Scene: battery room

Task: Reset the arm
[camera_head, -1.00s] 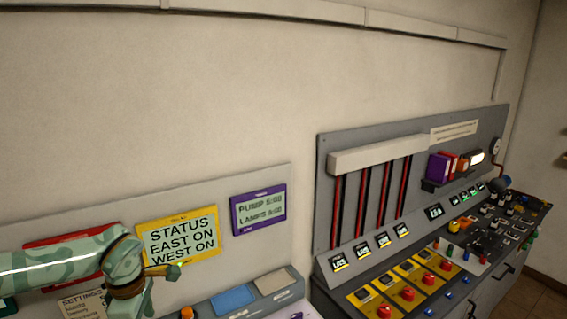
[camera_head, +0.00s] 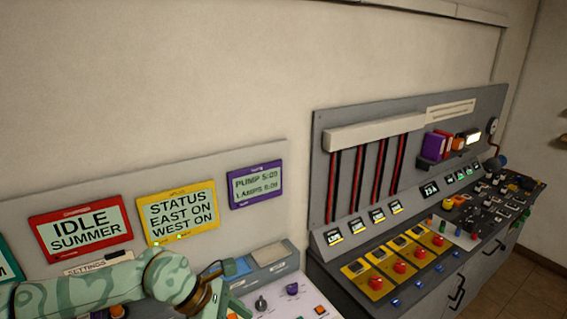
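My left arm, patterned in pale and dark green, comes in from the lower left. Its wrist bends downward near a brown band, and my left gripper (camera_head: 220,282) is at the lower middle, in front of the left console. A dark, thin finger-like part shows there against the console's blue pad. The gripper's lower part is cut off or hidden, so whether it is open or shut does not show. I see nothing held in it. My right gripper is not in view.
A red IDLE SUMMER display (camera_head: 82,232), a yellow STATUS display (camera_head: 178,213) and a purple PUMP display (camera_head: 256,186) hang behind the arm. The left console has a purple knob (camera_head: 292,289). A grey console with red buttons (camera_head: 400,267) stands at the right.

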